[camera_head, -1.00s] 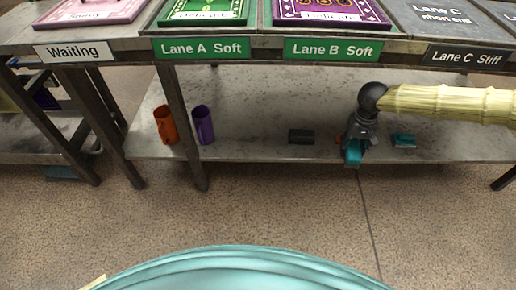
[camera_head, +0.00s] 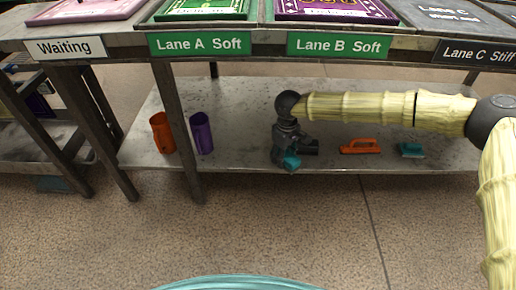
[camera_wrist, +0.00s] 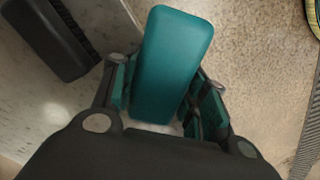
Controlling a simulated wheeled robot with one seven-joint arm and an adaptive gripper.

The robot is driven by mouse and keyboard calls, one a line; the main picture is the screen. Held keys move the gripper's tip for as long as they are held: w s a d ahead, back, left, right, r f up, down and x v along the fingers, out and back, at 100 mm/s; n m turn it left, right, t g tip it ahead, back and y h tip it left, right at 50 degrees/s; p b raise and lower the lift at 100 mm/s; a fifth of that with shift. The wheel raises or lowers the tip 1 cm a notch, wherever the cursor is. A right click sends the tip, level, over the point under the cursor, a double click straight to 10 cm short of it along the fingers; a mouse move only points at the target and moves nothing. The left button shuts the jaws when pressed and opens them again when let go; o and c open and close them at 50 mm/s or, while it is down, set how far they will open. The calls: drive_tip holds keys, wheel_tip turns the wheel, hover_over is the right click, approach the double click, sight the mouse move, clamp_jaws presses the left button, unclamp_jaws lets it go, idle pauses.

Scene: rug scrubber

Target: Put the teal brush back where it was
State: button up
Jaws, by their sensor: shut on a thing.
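My gripper (camera_head: 284,152) is shut on a teal brush (camera_head: 291,162) over the front edge of the lower shelf, left of the middle. In the wrist view the teal brush (camera_wrist: 172,62) is a long rounded block between my fingers (camera_wrist: 165,105); its underside is hidden. A dark grey brush (camera_head: 310,147) lies on the shelf just behind and right of my gripper, partly covered. It also shows at the upper left of the wrist view (camera_wrist: 48,38), apart from the held brush. A second teal brush (camera_head: 411,150) lies on the shelf farther right.
An orange brush (camera_head: 360,147) lies between the grey brush and the second teal one. The tabletop hangs above the shelf.

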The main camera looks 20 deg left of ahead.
drive_tip(key=b, duration=0.7)
hover_over(257, 149)
drive_tip(key=shift+s+d+f, duration=0.1)
drive_tip(key=shift+d+f, duration=0.1)
drive_tip(key=shift+f, duration=0.25)
drive_tip(key=shift+s+d+f, duration=0.1)
drive_tip(key=shift+d+f, duration=0.05)
drive_tip(key=shift+f, duration=0.25)
drive_tip(key=shift+w+a, duration=0.3)
wheel_tip(257, 149, down, 3)
drive_tip(key=b, duration=0.3)
drive_tip(key=shift+f, duration=0.2)
drive_tip(key=o, duration=1.2)
drive_tip(key=shift+c, duration=0.2)
wheel_tip(257, 149, up, 8)
drive_tip(key=p, duration=0.4)
drive_tip(key=shift+f+p, duration=0.2)
drive_tip(key=shift+p, duration=0.1)
